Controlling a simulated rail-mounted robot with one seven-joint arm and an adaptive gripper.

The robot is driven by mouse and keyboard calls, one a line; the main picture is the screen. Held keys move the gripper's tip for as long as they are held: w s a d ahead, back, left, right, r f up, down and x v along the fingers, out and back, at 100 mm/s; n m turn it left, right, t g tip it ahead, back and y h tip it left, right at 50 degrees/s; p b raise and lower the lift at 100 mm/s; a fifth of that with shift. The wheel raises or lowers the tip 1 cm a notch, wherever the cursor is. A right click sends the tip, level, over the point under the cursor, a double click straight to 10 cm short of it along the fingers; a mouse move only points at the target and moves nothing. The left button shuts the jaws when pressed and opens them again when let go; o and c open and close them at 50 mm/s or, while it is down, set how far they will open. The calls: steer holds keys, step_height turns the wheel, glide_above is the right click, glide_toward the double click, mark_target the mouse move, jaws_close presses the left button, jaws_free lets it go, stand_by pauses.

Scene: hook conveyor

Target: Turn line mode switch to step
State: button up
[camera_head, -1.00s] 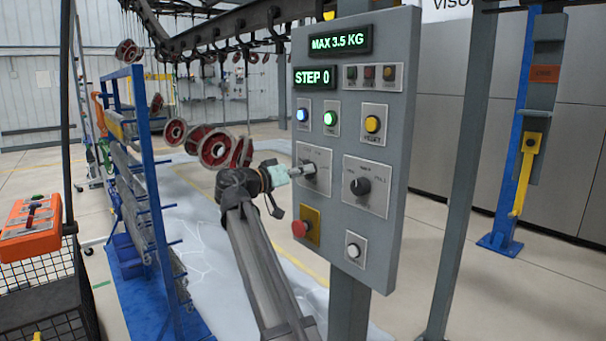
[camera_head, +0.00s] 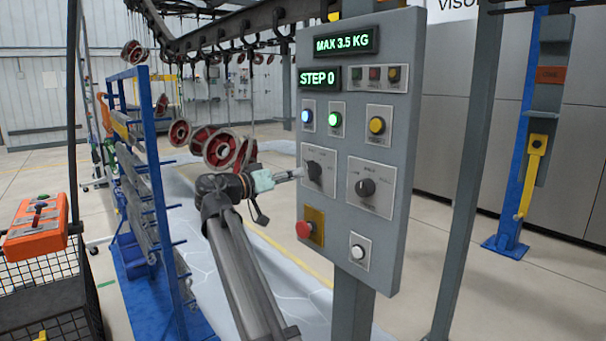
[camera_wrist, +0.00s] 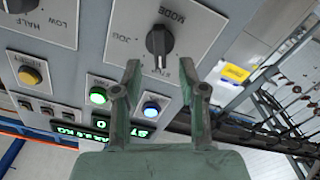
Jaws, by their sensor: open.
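The line mode switch is a black knob (camera_head: 313,168) on a light plate at the panel's left side. In the wrist view the knob (camera_wrist: 160,42) stands just beyond my fingertips, its narrow end toward the bottom of the picture. "MODE" and "JOG" show on its plate; another label is partly hidden by the right finger. My gripper (camera_head: 290,175) is to the left of the knob, facing the panel. In the wrist view my gripper (camera_wrist: 160,72) is open and empty, fingers apart and clear of the knob. A display (camera_head: 319,78) reads "STEP 0".
The grey panel (camera_head: 390,230) also holds a second black knob (camera_head: 365,187), a red button (camera_head: 304,229), a white button (camera_head: 357,252) and a yellow button (camera_head: 377,125). Red wheels (camera_head: 221,148) hang behind my gripper. A blue rack (camera_head: 150,190) stands to the left.

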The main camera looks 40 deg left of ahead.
steer(key=v, duration=0.6)
stand_by(0.4)
